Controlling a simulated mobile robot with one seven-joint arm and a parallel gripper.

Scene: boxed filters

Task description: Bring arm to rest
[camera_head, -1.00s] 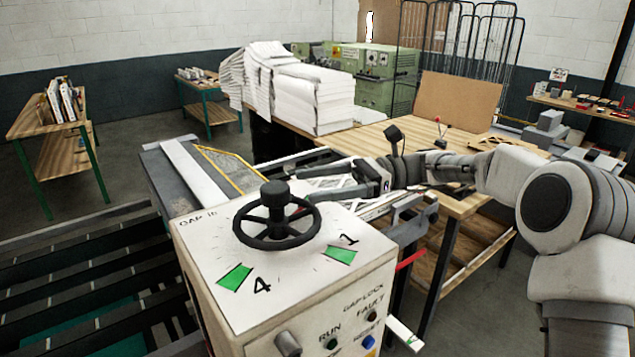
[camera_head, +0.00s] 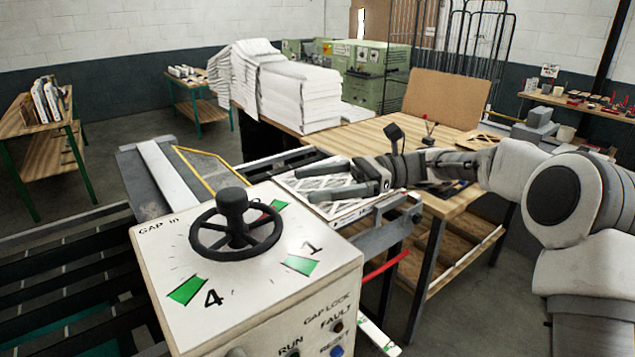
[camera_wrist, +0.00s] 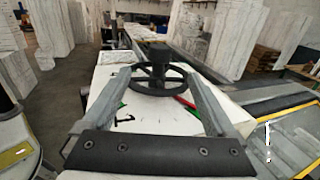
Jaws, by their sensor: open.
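My gripper (camera_head: 322,182) is open and empty in the head view. It is held out to the left at the end of my arm, over or in front of a white-lattice panel behind the control box. In the wrist view my gripper's two fingers (camera_wrist: 162,88) stand apart, with the black handwheel (camera_wrist: 152,76) seen between them, beyond the fingertips. In the head view the handwheel (camera_head: 235,228) sits on top of the white control box (camera_head: 250,285), to the left of my gripper and apart from it. Green marks labelled 1 and 4 show on the box top.
A wooden table (camera_head: 385,132) carries a stack of white sheets (camera_head: 300,95) and a brown board (camera_head: 447,98). A red bar (camera_head: 385,267) and grey metal frame stand beside the control box. Dark rollers lie at left. Open floor shows at the back left.

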